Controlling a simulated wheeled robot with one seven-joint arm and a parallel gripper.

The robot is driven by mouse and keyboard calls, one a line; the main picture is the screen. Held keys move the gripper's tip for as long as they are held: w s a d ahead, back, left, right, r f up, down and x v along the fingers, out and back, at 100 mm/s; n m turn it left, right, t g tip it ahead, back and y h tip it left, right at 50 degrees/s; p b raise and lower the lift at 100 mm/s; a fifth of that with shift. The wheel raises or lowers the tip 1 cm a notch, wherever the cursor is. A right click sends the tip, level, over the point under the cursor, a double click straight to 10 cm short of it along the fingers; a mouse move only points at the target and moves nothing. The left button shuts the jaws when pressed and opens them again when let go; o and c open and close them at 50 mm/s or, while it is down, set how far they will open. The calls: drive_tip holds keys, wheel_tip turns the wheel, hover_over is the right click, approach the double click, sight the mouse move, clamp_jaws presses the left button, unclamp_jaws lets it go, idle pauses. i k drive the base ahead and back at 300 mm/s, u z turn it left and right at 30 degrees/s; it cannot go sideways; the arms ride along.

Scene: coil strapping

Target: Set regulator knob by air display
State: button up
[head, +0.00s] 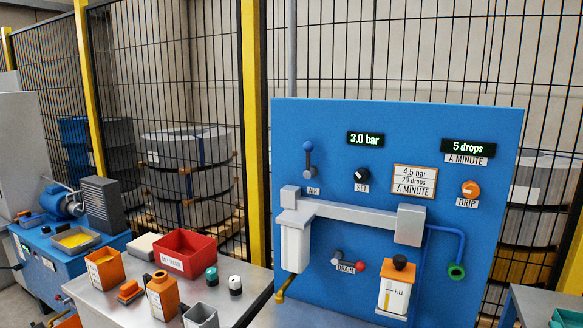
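The regulator knob (361,175) is small and black, with a SET label under it, on the blue panel (300,125). The air display (365,139) just above it reads 3.0 bar in green. A framed sign (414,180) to the right reads 4.5 bar, 20 drops a minute. My gripper is not in view, and nothing covers the knob or the display.
The panel also carries a blue-tipped AIR lever (309,160), an orange DRIP knob (470,189), a drops display (468,147) showing 5 drops, and a red-tipped DRAIN lever (348,260). A grey table (240,300) with a red bin (183,254) stands left.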

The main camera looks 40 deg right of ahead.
sight(362, 175)
drive_tip(key=z, duration=0.75)
